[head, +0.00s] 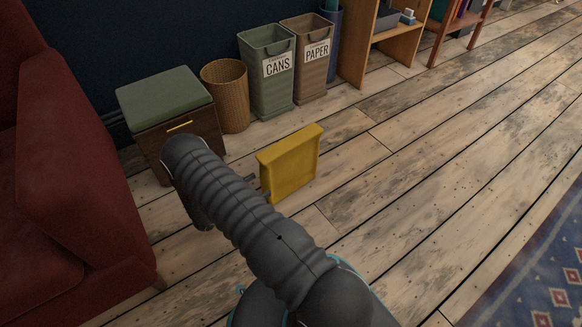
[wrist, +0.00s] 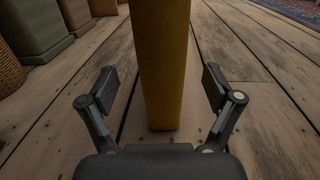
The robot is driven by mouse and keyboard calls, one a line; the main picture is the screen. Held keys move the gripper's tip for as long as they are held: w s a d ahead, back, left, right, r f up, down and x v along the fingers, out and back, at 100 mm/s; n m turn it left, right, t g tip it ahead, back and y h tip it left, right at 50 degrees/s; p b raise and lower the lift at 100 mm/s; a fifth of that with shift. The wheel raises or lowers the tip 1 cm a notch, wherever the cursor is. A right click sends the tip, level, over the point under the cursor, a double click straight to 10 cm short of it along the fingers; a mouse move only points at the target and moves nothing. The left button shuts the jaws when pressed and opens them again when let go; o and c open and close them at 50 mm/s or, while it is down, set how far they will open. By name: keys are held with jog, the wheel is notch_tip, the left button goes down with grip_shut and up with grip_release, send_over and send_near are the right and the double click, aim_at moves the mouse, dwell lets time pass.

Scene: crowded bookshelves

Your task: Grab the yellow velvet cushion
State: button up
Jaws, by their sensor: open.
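The yellow velvet cushion (head: 291,163) stands upright on its edge on the wooden floor in the head view. In the wrist view the cushion (wrist: 161,70) shows as a narrow yellow slab seen edge-on, running up out of the top of the picture. My gripper (wrist: 161,83) is open, with one finger to the left and one to the right of the cushion's near edge. A gap shows between the cushion and each finger. In the head view my arm hides most of the gripper; a fingertip shows by the cushion's left side.
A dark red sofa (head: 75,190) stands at the left. A wooden box with a green cushioned top (head: 165,95), a wicker basket (head: 226,95), a green cans bin (head: 267,75) and a brown paper bin (head: 309,60) line the wall. The floor right of the cushion is clear.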

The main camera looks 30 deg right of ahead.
aim_at(291, 167)
jog(key=shift+w+d, duration=0.2)
jog(key=shift+d, duration=2.85)
jog(key=c, duration=1.2)
